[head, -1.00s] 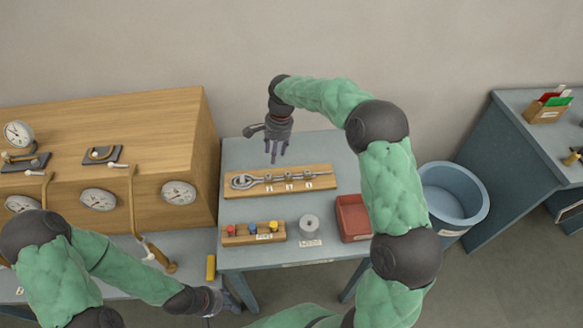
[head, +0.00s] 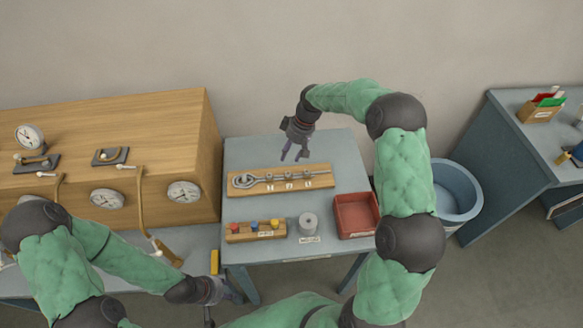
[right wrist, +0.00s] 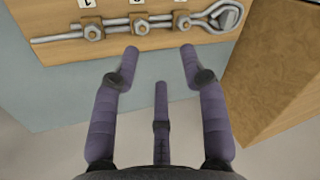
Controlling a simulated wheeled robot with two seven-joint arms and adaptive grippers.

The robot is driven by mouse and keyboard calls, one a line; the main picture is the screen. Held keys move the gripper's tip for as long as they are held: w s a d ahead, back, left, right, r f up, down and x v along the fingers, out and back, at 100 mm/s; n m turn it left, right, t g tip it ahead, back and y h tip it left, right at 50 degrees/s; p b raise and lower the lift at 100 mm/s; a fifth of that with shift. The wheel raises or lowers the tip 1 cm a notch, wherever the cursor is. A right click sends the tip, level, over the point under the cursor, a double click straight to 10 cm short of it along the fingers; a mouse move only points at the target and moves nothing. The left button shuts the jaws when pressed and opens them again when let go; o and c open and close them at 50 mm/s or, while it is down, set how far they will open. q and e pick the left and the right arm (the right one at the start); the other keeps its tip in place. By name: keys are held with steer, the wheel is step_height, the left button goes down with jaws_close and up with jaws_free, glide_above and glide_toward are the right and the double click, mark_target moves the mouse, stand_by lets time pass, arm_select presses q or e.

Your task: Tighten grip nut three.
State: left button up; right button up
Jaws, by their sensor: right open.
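A wooden board (head: 320,170) holds a grey cable with a looped eye (head: 243,181) at its left end in the head view. Three grips with nuts sit along the cable, at the left (head: 268,178), middle (head: 288,175) and right (head: 307,174). The right wrist view shows them turned round, with the eye (right wrist: 226,16) at the right. The label by its leftmost nut (right wrist: 93,29) looks like 1; the nut nearest the eye (right wrist: 182,20) has a cut-off label. My right gripper (head: 292,156) is open and empty above the board's far edge. My left gripper (head: 232,292) is low beside the table; its fingers are unclear.
In front of the board are a block with coloured knobs (head: 240,236), a grey cylinder (head: 308,223) and a red tray (head: 357,232). A wooden gauge cabinet (head: 150,110) rises close at the left. A blue bin (head: 476,195) stands at the right.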

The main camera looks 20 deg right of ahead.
mark_target(290, 173)
steer(key=s+d+n+p, duration=0.2)
steer(key=d+n+p, duration=0.2)
steer(key=n, duration=0.7)
steer(key=shift+t+y, duration=0.3)
steer(key=shift+t, duration=0.1)
steer(key=x, duration=1)
steer(key=shift+w+a+f, duration=0.15)
steer(key=shift+w+f, duration=0.1)
steer(key=shift+f, duration=0.1)
jaws_close()
